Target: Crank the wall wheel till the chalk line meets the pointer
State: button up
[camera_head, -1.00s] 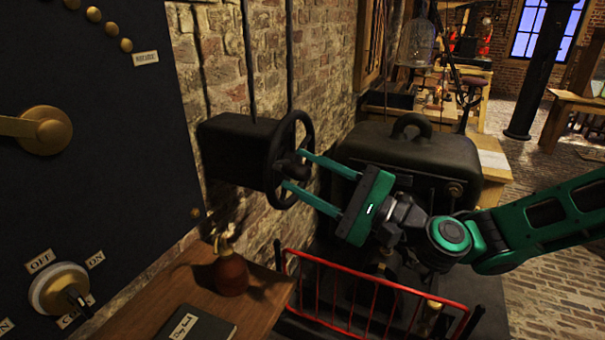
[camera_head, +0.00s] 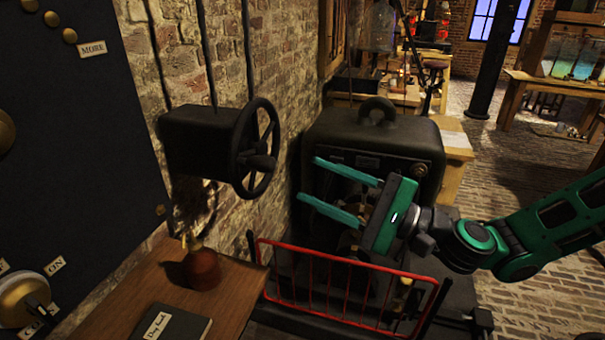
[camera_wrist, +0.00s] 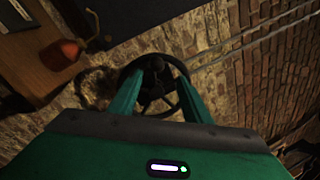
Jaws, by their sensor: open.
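The wall wheel (camera_head: 256,147) is a black spoked handwheel on the right side of a black box (camera_head: 200,142) fixed to the brick wall. My gripper (camera_head: 308,179) is open and empty, to the right of the wheel and a little lower, apart from it. In the wrist view the wheel (camera_wrist: 155,86) lies ahead, seen between and behind the two green fingers of my gripper (camera_wrist: 155,100). I cannot make out a chalk line or a pointer in either view.
A red railing (camera_head: 345,285) stands below my gripper, with a dark machine (camera_head: 370,135) behind it. A wooden desk (camera_head: 225,305) at lower left holds a red-brown bottle (camera_head: 203,268) and a dark book (camera_head: 178,325). A dark panel (camera_head: 75,150) fills the left.

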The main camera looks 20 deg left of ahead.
jog(key=shift+s+d+f, duration=0.1)
jog(key=shift+d, duration=0.4)
